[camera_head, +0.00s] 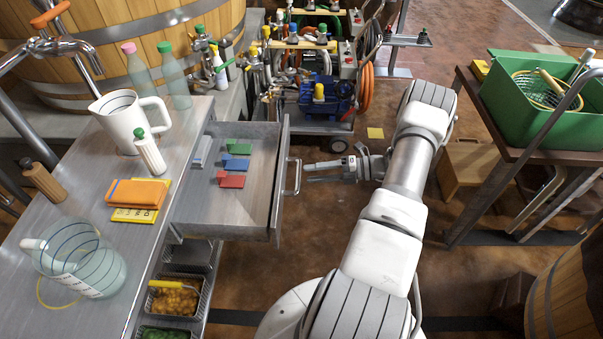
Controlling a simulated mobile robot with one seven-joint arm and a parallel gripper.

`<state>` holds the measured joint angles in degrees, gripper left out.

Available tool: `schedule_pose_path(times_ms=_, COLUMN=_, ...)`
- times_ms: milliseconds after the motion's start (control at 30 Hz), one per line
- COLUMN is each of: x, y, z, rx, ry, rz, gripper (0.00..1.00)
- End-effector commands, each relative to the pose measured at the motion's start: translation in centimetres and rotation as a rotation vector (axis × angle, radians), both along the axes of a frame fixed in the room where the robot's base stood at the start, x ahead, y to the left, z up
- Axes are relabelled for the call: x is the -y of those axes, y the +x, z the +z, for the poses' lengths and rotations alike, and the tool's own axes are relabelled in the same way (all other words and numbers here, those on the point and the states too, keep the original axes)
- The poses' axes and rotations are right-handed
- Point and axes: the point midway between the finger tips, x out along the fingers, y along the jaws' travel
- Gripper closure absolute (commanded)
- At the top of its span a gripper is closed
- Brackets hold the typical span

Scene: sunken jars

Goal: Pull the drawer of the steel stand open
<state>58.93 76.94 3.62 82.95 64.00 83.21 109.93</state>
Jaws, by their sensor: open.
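The steel stand (155,215) is on the left, with its drawer (240,208) pulled out to the right. Inside the drawer lie a red block (231,181), a blue block (237,164), a green block (239,146) and a grey piece (202,151). The drawer's bar handle (293,177) is on its right-hand front. My gripper (306,173) is just right of the handle with its fingers pointing left at it. Its jaws are open. I cannot tell whether a fingertip touches the handle.
A table with a green crate (525,115) is right. Floor below my gripper is clear.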

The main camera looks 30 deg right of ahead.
Motion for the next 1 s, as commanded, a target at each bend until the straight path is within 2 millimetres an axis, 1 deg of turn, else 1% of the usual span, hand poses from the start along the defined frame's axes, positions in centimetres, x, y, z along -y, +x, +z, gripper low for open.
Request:
schedule_pose_path(times_ms=33, x=1.2, y=-0.8, z=0.4, rx=0.000, ry=-0.001, rz=-0.004, gripper=0.48)
schedule_pose_path(times_ms=300, x=6.3, y=-4.6, z=1.7, rx=0.000, ry=-0.002, rz=-0.002, gripper=0.48)
schedule_pose_path(times_ms=500, x=8.9, y=-6.4, z=2.3, rx=0.001, ry=-0.001, rz=-0.001, gripper=0.48)
schedule_pose_path(times_ms=700, x=9.8, y=-7.2, z=2.5, rx=0.000, ry=0.000, rz=0.001, gripper=0.48)
schedule_pose_path(times_ms=1000, x=9.8, y=-7.2, z=2.6, rx=0.000, ry=0.000, rz=0.001, gripper=0.48)
